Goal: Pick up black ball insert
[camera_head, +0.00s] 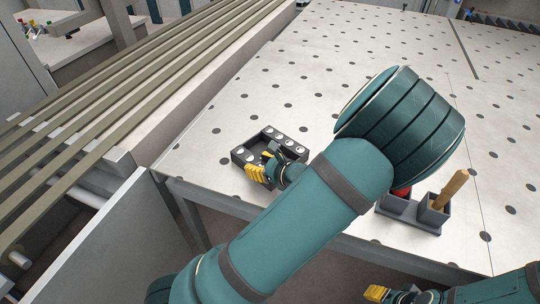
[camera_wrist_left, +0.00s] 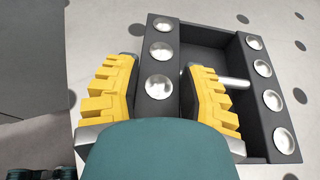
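A black insert (camera_wrist_left: 160,52) with a row of silver balls shows in the left wrist view, along the left side of a dark box (camera_wrist_left: 205,30). In the head view the box (camera_head: 250,158) lies on the perforated table near its front left edge. My left gripper (camera_wrist_left: 160,75) is open, with its yellow fingers on either side of the insert; whether they touch it is hard to tell. In the head view, my left gripper (camera_head: 258,172) is at the box's near left corner. My right gripper (camera_head: 377,294) is low at the bottom edge, its opening unclear.
A second ball row (camera_wrist_left: 268,85) forms the box's right side, with a silver pin inside. A grey holder (camera_head: 433,215) with a wooden handle and a red item stands to the right. Slatted rails (camera_head: 150,75) run along the left. The table behind is clear.

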